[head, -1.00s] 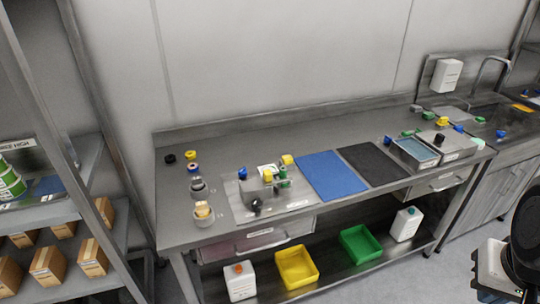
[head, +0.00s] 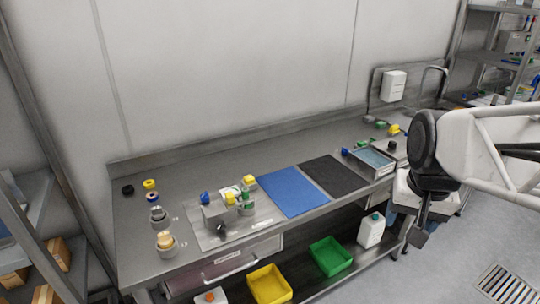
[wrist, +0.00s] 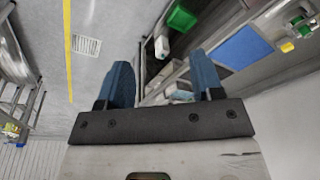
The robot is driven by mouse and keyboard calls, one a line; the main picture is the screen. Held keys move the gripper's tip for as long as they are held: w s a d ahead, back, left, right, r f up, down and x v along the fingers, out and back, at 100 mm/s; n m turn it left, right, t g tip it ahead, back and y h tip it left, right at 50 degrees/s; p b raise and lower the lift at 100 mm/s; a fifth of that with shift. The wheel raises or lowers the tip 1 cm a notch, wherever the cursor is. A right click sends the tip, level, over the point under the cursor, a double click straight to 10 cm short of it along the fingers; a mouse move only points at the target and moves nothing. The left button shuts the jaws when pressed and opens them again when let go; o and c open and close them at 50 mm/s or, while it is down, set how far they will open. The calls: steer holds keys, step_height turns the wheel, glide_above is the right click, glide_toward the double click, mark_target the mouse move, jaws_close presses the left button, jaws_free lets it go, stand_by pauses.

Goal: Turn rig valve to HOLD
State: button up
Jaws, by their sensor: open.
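The filler rig (head: 217,215) is a grey block on a metal plate at the left part of the bench. It carries a blue knob (head: 205,198), a yellow part (head: 249,181) and a green part (head: 246,198). Which part is the valve, and any HOLD mark, are too small to tell. My gripper (head: 420,237) hangs in front of the bench at the right, well apart from the rig. In the wrist view its two blue fingers (wrist: 160,80) are spread with nothing between them. The rig's yellow and green parts (wrist: 291,40) show at that view's upper right corner.
A blue mat (head: 293,192) and a black mat (head: 338,176) lie right of the rig. Ringed fittings (head: 165,242) stand left of it. A metal tray (head: 372,162) is further right. The lower shelf holds yellow (head: 270,284) and green (head: 330,256) bins. Floor before the bench is clear.

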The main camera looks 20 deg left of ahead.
steer(key=w+a, duration=1.2)
steer(key=w, duration=0.1)
steer(key=m+g, duration=0.2)
glide_above(204, 196)
step_height(204, 196, down, 20)
steer(key=shift+w+f, duration=0.1)
steer(key=shift+f, duration=0.1)
steer(key=shift+f, duration=3.9)
